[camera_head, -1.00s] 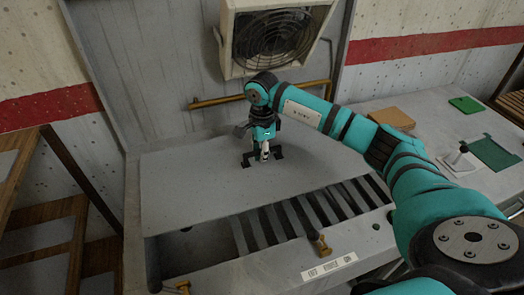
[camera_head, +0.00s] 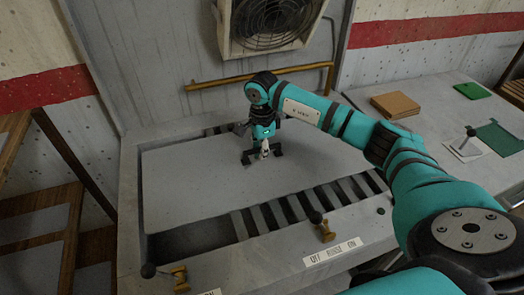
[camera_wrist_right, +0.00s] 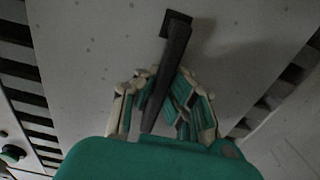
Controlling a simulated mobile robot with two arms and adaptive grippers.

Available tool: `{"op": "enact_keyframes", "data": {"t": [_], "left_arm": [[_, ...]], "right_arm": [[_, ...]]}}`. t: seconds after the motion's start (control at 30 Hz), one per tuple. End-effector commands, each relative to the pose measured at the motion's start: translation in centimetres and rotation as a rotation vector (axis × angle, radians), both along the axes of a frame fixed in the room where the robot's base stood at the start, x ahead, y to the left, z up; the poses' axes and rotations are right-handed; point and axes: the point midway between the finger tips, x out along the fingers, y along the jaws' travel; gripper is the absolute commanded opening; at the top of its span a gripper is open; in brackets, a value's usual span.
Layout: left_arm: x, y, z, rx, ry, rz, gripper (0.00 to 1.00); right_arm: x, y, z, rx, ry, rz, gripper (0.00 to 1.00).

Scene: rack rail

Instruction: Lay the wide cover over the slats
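The wide cover (camera_head: 190,185) is a light grey speckled plate with a dark handle (camera_head: 246,157) near its middle. It lies across the slats (camera_head: 290,210), which show along its front edge and a little behind it. I cannot tell whether it rests flat or is slightly raised. My right gripper (camera_head: 264,153) is at the handle. In the right wrist view the fingers (camera_wrist_right: 165,100) stand on both sides of the dark handle bar (camera_wrist_right: 172,55) and appear closed around it. Slats also show at the left edge of that view (camera_wrist_right: 22,70). My left gripper is not in view.
A dark open gap (camera_head: 190,238) lies at the front left of the slats. Brass taps (camera_head: 325,230) stand on the front ledge. A brass rail (camera_head: 220,83) and a fan (camera_head: 270,22) are behind. A brown box (camera_head: 395,104) sits on the right counter.

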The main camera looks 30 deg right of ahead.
Motion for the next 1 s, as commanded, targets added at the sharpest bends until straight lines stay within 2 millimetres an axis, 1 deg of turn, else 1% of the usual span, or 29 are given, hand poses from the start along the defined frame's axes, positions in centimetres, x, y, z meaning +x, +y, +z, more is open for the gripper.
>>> {"op": "enact_keyframes", "data": {"t": [0.17, 0.67, 0.7, 0.77, 0.93, 1.0], "left_arm": [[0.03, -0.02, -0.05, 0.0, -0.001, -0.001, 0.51], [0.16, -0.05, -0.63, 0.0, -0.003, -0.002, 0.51], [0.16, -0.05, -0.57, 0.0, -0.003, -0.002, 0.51], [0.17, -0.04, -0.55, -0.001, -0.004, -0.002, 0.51], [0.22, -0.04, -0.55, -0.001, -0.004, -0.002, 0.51], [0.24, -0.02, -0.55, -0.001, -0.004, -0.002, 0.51]], "right_arm": [[0.07, -0.02, 0.09, 0.0, -0.003, 0.0, 0.0], [0.08, -0.02, -0.61, 0.0, -0.003, 0.0, 0.0], [0.08, -0.02, -0.54, 0.0, -0.003, 0.0, 0.02], [0.07, -0.02, -0.53, 0.0, -0.003, 0.0, 0.1], [0.05, -0.01, -0.57, 0.001, -0.002, 0.0, 0.32], [0.04, -0.01, -0.59, 0.0, -0.001, 0.0, 0.33]]}}
